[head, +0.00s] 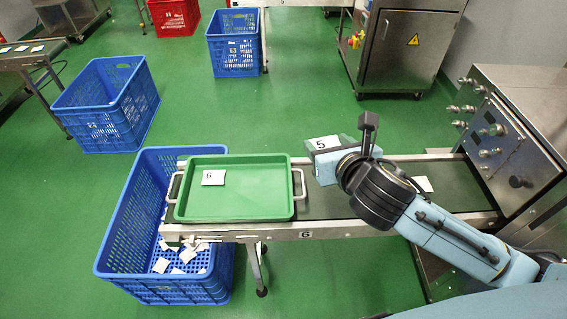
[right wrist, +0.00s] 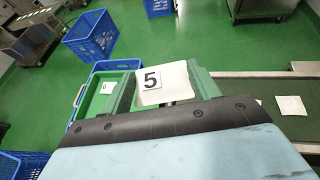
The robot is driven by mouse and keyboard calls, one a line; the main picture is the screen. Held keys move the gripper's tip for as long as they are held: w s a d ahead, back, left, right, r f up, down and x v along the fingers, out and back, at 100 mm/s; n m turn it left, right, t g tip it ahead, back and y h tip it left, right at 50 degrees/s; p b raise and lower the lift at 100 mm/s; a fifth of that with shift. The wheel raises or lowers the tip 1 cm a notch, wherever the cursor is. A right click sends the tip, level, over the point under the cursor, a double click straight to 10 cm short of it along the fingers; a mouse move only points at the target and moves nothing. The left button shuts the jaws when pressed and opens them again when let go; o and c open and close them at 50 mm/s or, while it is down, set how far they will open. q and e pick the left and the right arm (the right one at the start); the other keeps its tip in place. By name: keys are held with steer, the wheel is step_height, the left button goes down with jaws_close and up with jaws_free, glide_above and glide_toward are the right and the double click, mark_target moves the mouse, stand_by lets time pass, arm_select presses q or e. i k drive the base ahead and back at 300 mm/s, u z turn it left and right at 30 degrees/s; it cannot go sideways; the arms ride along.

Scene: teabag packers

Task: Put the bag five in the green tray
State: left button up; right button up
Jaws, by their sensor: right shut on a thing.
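The white bag marked 5 (head: 323,143) is held in my right gripper (head: 328,146), above the conveyor and just right of the green tray. In the right wrist view the bag (right wrist: 161,82) sits between the two green fingers of the gripper (right wrist: 163,90). The green tray (head: 240,211) rests on the left end of the conveyor, with a metal handle on each side. A white bag marked 6 (head: 214,177) lies in the tray's upper left part. My left gripper is not in view.
The conveyor (head: 335,205) carries another white bag (head: 423,184) right of my gripper. A blue crate (head: 119,229) with several white bags stands at the conveyor's left end, partly behind the tray. A metal control box (head: 510,135) stands at the right. Other blue crates (head: 106,105) stand farther back.

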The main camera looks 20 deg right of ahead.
mark_target(249, 175)
steer(key=k, duration=1.2)
steer(key=u, duration=0.6)
steer(key=i, duration=1.4)
